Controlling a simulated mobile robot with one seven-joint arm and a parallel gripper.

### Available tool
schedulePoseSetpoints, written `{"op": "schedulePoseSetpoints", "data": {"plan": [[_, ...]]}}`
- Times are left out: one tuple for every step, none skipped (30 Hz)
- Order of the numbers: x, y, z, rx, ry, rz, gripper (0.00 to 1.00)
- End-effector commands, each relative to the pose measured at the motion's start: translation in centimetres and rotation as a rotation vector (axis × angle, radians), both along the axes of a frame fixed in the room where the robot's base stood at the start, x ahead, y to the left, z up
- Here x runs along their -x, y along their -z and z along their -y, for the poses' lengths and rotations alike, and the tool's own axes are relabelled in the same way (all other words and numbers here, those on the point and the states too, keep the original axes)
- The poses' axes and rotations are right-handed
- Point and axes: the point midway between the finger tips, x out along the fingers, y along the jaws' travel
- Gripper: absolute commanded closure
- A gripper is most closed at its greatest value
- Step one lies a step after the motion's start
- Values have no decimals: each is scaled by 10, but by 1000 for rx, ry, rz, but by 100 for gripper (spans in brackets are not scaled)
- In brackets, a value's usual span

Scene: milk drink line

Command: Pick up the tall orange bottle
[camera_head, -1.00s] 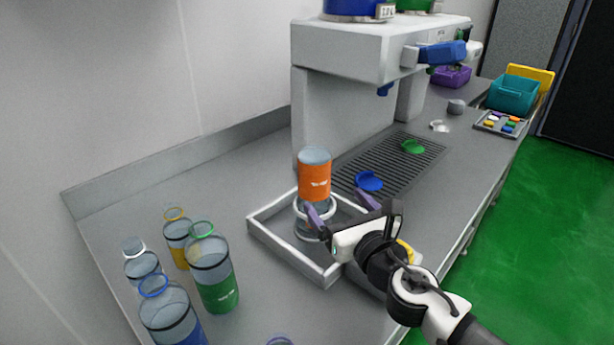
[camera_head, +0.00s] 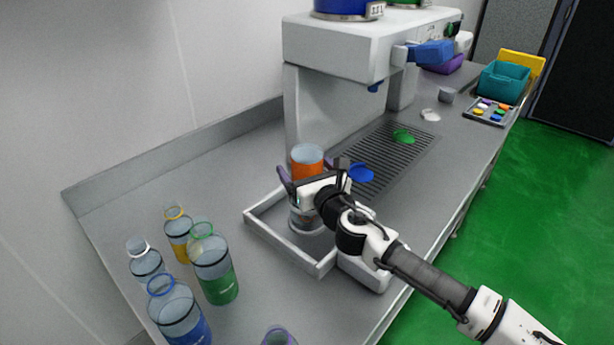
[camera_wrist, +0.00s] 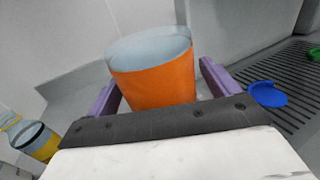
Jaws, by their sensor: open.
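The tall orange bottle (camera_head: 307,156) stands upright inside a low grey square frame (camera_head: 262,231) on the counter. Its clear upper rim and orange band show, and its middle is hidden behind my gripper in the head view. My gripper (camera_head: 308,178) is open, with its purple fingers on either side of the bottle. In the wrist view the orange bottle (camera_wrist: 155,80) sits between the two fingers, with the left finger close to it and a gap visible at the right finger.
Several bottles with yellow, green, blue and white rings, including a green one (camera_head: 214,270), stand at the front left. A dispenser (camera_head: 345,48) rises behind the frame. A drip grate (camera_head: 385,160) holds blue (camera_head: 360,173) and green lids (camera_head: 404,137).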

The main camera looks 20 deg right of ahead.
Motion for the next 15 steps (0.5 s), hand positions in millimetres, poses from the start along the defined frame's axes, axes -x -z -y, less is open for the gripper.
{"op": "schedulePoseSetpoints", "data": {"plan": [[-6, -1, -1, -2, 0, 0, 12], [-8, -1, -2, -2, -1, 0, 12], [-10, 0, -2, -1, 0, 0, 12], [-11, 0, -2, -1, 0, 0, 12], [-12, 0, -2, 0, 0, 0, 12], [-12, 1, -2, 0, 1, 0, 12], [-12, 1, -2, 0, 1, 0, 12], [-12, 1, -2, 0, 1, 0, 12], [-11, 1, -2, 0, 1, 0, 12], [-11, 1, -2, 0, 1, 0, 12], [-11, 1, -2, 0, 1, 0, 14], [-11, 1, -2, 0, 1, 0, 19], [-11, 1, -2, 0, 1, 0, 23], [-11, 1, -2, 0, 0, 0, 27], [-11, 1, -2, 0, 0, 0, 32]]}}
